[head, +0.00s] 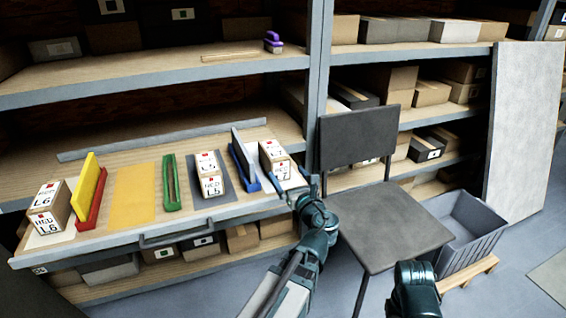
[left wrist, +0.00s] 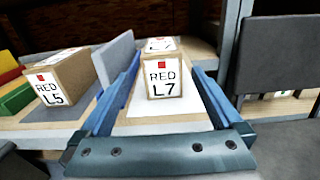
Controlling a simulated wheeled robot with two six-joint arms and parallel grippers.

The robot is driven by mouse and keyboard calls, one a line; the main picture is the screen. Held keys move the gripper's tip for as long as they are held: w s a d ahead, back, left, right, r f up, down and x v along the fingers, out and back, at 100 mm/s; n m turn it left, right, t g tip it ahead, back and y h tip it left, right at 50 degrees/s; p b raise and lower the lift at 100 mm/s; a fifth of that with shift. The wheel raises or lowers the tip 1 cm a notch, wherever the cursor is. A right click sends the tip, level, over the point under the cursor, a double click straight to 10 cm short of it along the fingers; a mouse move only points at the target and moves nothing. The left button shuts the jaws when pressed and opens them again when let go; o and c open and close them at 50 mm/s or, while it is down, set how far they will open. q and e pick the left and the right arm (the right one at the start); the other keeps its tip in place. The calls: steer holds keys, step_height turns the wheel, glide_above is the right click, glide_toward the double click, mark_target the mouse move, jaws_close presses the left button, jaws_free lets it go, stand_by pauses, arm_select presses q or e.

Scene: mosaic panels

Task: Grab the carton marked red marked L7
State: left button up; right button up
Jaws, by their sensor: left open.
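The carton marked red L7 (head: 276,158) is a brown box with white labels and a red square, standing upright on a white mat at the right end of the pulled-out shelf board. In the left wrist view the L7 carton (left wrist: 163,78) is straight ahead, between the lines of my fingers. My left gripper (head: 293,184) is open and empty, just in front of the carton on the near side. I cannot tell whether the fingertips reach beside it. My right gripper is out of view; only a dark part of my right arm shows at the bottom.
A blue holder with a grey panel (head: 243,158) stands close left of L7. A dark chair (head: 375,222) stands to the right.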

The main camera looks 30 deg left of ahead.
mark_target(280, 164)
arm_select(q)
steer(key=x, duration=0.8)
steer(key=shift+w+a, duration=0.1)
steer(key=shift+a, duration=0.15)
steer(key=shift+f+b+x, duration=0.2)
steer(key=shift+x, duration=0.95)
steer(key=shift+f+b+x, duration=0.15)
steer(key=shift+f+x, duration=0.05)
steer(key=shift+x, duration=0.9)
steer(key=shift+w+a, duration=0.2)
steer(key=shift+w, duration=0.15)
jaws_close()
